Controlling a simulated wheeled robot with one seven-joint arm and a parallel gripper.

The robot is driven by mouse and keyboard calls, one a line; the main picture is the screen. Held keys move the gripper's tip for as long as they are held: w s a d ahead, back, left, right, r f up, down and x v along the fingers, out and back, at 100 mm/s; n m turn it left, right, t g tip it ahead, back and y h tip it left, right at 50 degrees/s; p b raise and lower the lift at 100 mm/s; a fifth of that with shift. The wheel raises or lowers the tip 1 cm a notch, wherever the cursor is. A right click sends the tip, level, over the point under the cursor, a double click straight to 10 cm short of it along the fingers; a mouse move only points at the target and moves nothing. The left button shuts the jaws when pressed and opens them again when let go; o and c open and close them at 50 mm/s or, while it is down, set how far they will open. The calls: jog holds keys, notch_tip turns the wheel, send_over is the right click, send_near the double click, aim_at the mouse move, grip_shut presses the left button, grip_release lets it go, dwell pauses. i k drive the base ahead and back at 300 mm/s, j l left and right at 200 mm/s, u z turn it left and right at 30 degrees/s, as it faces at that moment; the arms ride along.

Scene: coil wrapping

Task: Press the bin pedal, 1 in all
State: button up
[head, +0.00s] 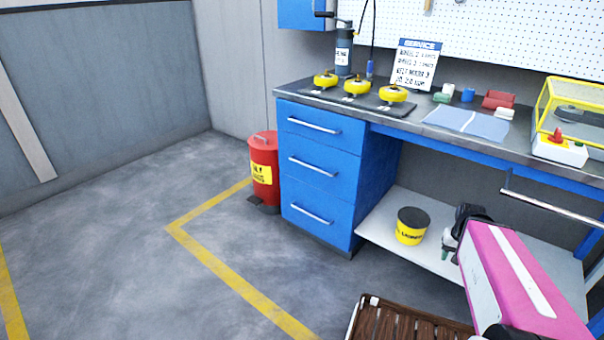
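The red bin (264,174) stands on the floor against the left side of the blue drawer cabinet, near the back wall. It has a yellow label on its front, and its red lid looks shut. The dark pedal (254,200) sticks out low at its front left, close to the floor. My gripper (446,252) is at the lower right, at the end of my pink arm, in front of the bench's lower shelf. It is far to the right of the bin and apart from it. Its fingers are small and partly hidden, so their opening is unclear.
The blue drawer cabinet (320,170) and workbench (400,118) fill the right side. A yellow tub (411,226) stands on the lower shelf (383,222). A brown slatted thing (405,328) is at the bottom edge. Open grey floor with yellow lines (215,264) lies left and in front of the bin.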

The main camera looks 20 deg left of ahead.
aim_at(253, 199)
jog(key=u, duration=1.65)
